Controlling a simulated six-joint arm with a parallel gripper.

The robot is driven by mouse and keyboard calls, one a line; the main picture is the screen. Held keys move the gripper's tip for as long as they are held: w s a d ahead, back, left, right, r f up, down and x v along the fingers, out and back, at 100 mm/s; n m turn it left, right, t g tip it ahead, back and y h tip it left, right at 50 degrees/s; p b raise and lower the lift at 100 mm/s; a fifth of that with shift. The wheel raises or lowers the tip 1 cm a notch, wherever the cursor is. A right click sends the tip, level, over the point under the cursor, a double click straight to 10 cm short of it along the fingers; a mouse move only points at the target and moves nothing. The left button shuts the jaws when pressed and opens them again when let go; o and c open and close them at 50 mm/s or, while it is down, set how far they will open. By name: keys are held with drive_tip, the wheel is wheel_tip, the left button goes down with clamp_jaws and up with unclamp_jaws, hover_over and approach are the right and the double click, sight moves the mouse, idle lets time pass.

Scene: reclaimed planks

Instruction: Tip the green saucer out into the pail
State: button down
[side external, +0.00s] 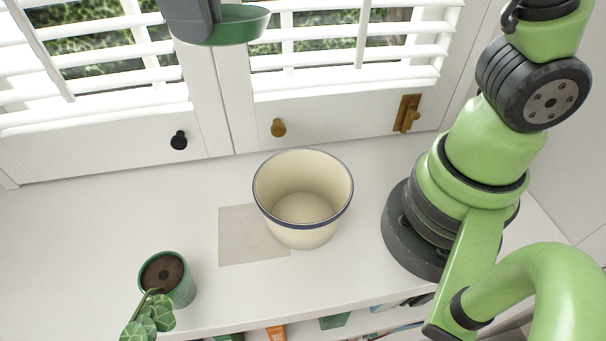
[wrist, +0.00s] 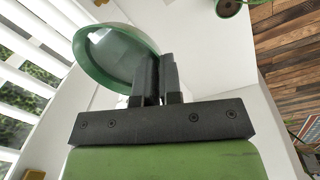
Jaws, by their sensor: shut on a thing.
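My gripper (side external: 196,24) is at the top of the side view, shut on the green saucer (side external: 243,24). The saucer is held by its edge, high above the white surface, and looks roughly level there. In the wrist view the saucer (wrist: 108,58) sticks out to the left of the gripper fingers (wrist: 159,75). I cannot make out what it holds. The cream pail (side external: 302,222) with a dark blue rim stands upright on the surface, below and to the right of the saucer, apart from it. The visible inside of the pail looks empty.
A green pot with a plant (side external: 170,278) stands at the front left. A flat pale square (side external: 245,240) lies partly under the pail. Shuttered windows (side external: 345,45) with knobs and a latch line the back.

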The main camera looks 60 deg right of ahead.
drive_tip(key=s+d+f+m+g, duration=0.1)
drive_tip(key=d+f+m+g, duration=0.1)
drive_tip(key=d+f+m, duration=1.1)
drive_tip(key=s+d+f+m+y, duration=0.1)
drive_tip(key=s+d+f+m, duration=0.3)
drive_tip(key=m, duration=0.9)
drive_tip(key=s+f, duration=0.1)
drive_tip(key=s, duration=0.2)
drive_tip(key=shift+s+d+f+m+y, duration=0.15)
drive_tip(key=shift+s+f+m+y, duration=0.05)
drive_tip(key=shift+f+m+y, duration=0.2)
wheel_tip(320, 180, up, 5)
drive_tip(key=shift+g, duration=0.7)
drive_tip(key=shift+w+f, duration=0.1)
drive_tip(key=shift+f, duration=2.35)
